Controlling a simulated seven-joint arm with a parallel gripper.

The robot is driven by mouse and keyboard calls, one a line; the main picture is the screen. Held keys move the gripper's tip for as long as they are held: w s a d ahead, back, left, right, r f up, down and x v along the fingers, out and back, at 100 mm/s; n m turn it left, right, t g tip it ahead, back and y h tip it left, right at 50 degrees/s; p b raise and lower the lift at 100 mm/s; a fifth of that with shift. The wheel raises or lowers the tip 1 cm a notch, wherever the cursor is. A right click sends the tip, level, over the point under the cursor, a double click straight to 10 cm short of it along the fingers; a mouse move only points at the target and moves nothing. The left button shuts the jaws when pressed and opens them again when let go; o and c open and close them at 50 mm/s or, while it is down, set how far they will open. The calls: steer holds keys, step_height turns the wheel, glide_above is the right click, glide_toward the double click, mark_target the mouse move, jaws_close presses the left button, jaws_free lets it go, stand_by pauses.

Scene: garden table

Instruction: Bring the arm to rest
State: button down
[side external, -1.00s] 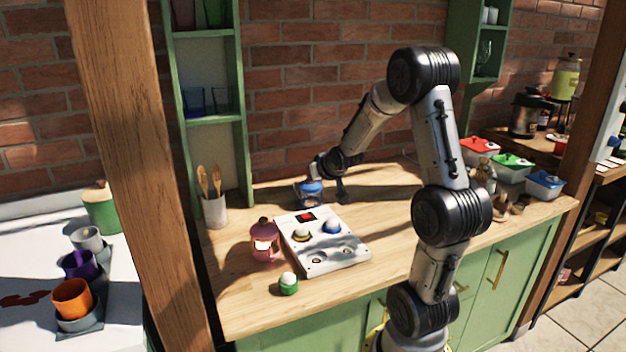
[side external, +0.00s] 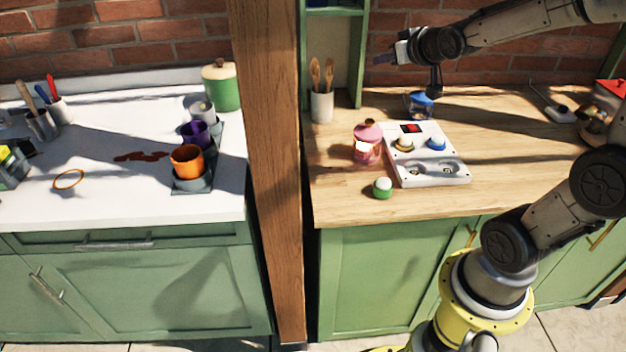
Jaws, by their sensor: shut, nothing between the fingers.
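My gripper (side external: 384,59) is at the top of the side external view, at the end of my arm, which reaches in from the upper right. It is raised in front of the brick wall and points left. It is shut and empty, above and left of a blue lantern-like jar (side external: 421,104) on the wooden counter. The fingertips are small and dark in this view. My arm is bent, with its base on a yellow mount at the bottom right.
A white panel (side external: 430,174) with a yellow and a blue knob lies on the wooden counter (side external: 520,150). A wooden post (side external: 268,180) stands left, beside a white counter.

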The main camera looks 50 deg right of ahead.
steer(key=s+a+r+n+y, duration=0.3)
steer(key=s+a, duration=0.2)
steer(key=a, duration=0.6)
steer(key=s+a+f+n+g+y, duration=0.1)
steer(key=s+a+f, duration=0.3)
steer(key=s, duration=0.4)
steer(key=s+a+f+n+g+y, duration=0.1)
steer(key=s+a+f+g, duration=0.3)
steer(key=s, duration=0.4)
steer(key=shift+s, duration=0.1)
